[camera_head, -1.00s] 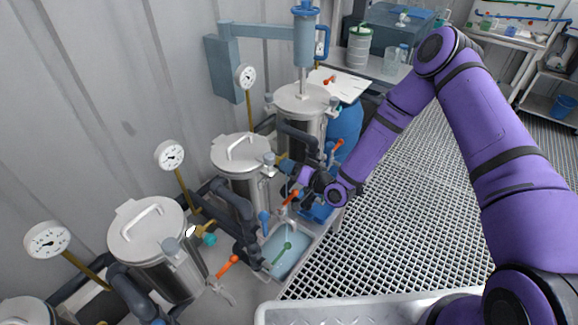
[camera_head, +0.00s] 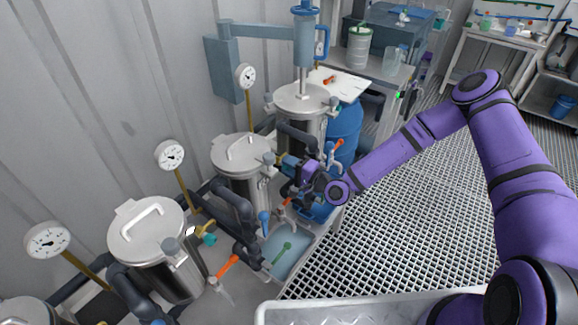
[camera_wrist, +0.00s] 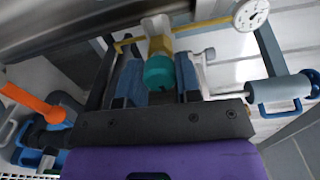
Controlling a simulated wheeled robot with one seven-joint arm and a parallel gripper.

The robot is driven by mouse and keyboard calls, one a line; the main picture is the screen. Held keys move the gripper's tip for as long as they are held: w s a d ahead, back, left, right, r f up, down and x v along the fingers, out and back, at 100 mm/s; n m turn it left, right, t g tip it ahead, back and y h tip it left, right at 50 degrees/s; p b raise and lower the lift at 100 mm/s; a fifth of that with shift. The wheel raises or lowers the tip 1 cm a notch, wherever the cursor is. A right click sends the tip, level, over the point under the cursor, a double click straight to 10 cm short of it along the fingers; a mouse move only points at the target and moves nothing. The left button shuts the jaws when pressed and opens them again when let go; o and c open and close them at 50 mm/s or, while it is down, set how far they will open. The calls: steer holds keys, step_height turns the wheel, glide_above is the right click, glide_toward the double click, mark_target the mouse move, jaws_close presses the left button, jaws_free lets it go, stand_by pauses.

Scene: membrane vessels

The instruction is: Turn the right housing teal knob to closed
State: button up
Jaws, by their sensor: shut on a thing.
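The teal knob (camera_wrist: 160,73) sits on a brass valve body (camera_wrist: 158,45) in the wrist view. My gripper (camera_wrist: 159,84) has its two blue-padded fingers on either side of the knob, shut on it. In the head view my gripper (camera_head: 288,164) is at the right side of a steel lidded housing (camera_head: 240,158), and this knob is hidden behind the fingers there. Another teal knob (camera_head: 209,239), on a brass fitting, shows at the nearer left housing (camera_head: 148,235), clear of my gripper.
Orange-handled valves (camera_head: 228,264) and dark pipes crowd below the housings. A pale blue basin (camera_head: 288,250) lies beneath. The grated floor (camera_head: 400,220) to the right is open.

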steer(key=shift+f+m, duration=0.1)
steer(key=shift+m, duration=0.5)
steer(key=o, duration=0.9)
steer(key=v, duration=1.1)
